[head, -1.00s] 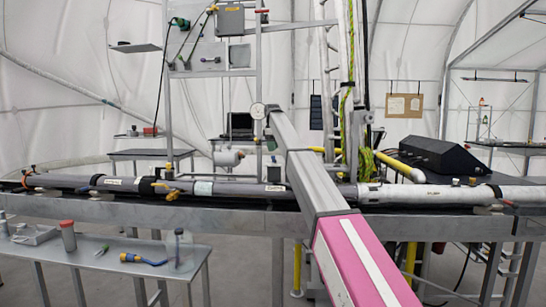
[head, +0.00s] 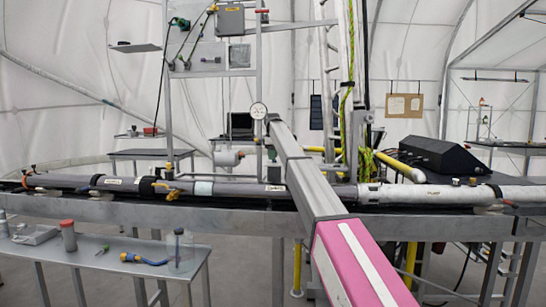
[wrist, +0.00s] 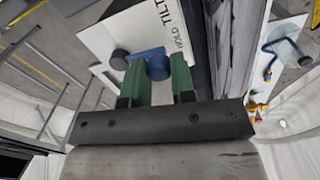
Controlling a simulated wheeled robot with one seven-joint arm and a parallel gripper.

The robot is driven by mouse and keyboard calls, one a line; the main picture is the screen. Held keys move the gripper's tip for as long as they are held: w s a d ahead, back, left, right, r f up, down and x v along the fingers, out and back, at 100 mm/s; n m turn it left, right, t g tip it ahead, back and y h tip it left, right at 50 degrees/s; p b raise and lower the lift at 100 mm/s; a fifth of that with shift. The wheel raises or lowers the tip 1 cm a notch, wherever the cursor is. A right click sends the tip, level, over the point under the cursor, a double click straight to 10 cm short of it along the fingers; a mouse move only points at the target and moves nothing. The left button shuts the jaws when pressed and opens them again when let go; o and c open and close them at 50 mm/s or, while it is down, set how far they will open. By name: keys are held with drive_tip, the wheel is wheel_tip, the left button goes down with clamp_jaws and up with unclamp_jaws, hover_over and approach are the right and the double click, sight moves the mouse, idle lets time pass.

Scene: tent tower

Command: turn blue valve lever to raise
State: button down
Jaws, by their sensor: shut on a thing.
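In the wrist view my gripper (wrist: 160,76) has two green fingers shut on the blue valve lever (wrist: 150,54). The lever shows as a blue bar with a rounded blue end between the fingers. A dark round knob (wrist: 118,59) sits just left of it. Behind is a white panel (wrist: 130,30) with lettering that includes "HOLD" and "TILT". The fingers hide part of the lever. In the head view my arm reaches forward to the rig, and the gripper and lever cannot be made out there.
A round gauge (head: 258,110) stands beside my arm's far end. A long grey pipe (head: 225,188) runs across the rail bench. A small side table (head: 105,254) at lower left holds a red-capped bottle (head: 68,236) and a blue-handled tool (head: 145,260). A black box (head: 432,157) sits right.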

drive_tip(key=m, duration=0.1)
drive_tip(key=a+m, duration=0.2)
drive_tip(key=m, duration=0.1)
drive_tip(key=shift+w, duration=0.25)
drive_tip(key=c, duration=1)
unclamp_jaws()
drive_tip(key=shift+o, duration=0.2)
drive_tip(key=shift+r, duration=0.1)
wheel_tip(320, 180, up, 11)
drive_tip(key=shift+s+f, duration=0.2)
drive_tip(key=shift+s, duration=0.05)
